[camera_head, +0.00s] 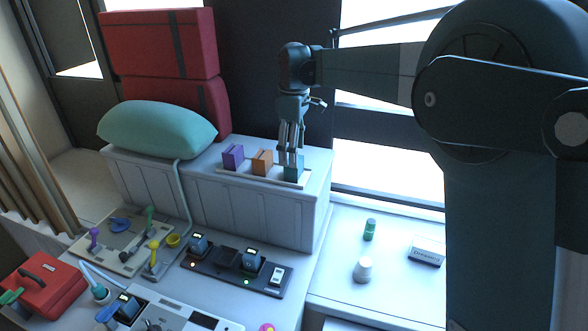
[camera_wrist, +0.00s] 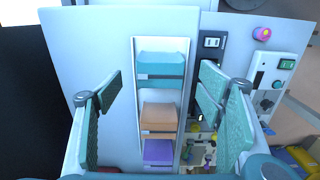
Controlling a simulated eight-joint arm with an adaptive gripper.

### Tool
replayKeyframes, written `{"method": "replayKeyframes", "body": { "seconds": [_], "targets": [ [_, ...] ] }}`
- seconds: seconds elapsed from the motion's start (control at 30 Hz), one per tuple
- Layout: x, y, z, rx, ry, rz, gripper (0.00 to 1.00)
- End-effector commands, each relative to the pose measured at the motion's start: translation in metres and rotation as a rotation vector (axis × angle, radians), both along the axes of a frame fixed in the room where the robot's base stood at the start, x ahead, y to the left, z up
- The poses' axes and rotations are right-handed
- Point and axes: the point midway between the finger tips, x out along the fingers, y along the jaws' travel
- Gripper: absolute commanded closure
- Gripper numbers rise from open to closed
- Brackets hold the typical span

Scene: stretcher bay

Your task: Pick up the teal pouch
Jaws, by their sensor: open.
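The teal pouch (camera_head: 293,173) stands at the right end of a pale tray (camera_head: 228,175) on the white cabinet, beside an orange pouch (camera_head: 262,162) and a purple pouch (camera_head: 233,157). My gripper (camera_head: 290,158) points down over the teal pouch, and its fingers hide part of it in the head view. In the wrist view the fingers are spread wide, one on each side of the teal pouch (camera_wrist: 161,67). Nothing is held between them. I cannot tell how much height separates the fingertips from the pouch.
A teal pillow (camera_head: 158,128) and stacked red bags (camera_head: 160,45) stand left on the cabinet (camera_head: 215,205). A dark device strip (camera_head: 225,262) lies in front below.

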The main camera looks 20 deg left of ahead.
Motion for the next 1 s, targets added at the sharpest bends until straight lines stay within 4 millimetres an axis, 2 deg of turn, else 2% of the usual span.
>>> {"method": "replayKeyframes", "body": {
  "seconds": [0.27, 0.7, 1.0],
  "targets": [
    [0.000, 0.000, -0.005, 0.000, 0.000, 0.000, 0.33],
    [0.000, 0.000, -0.048, 0.000, 0.000, 0.000, 0.33],
    [0.000, 0.000, -0.052, 0.000, 0.000, 0.000, 0.33]
  ]
}}
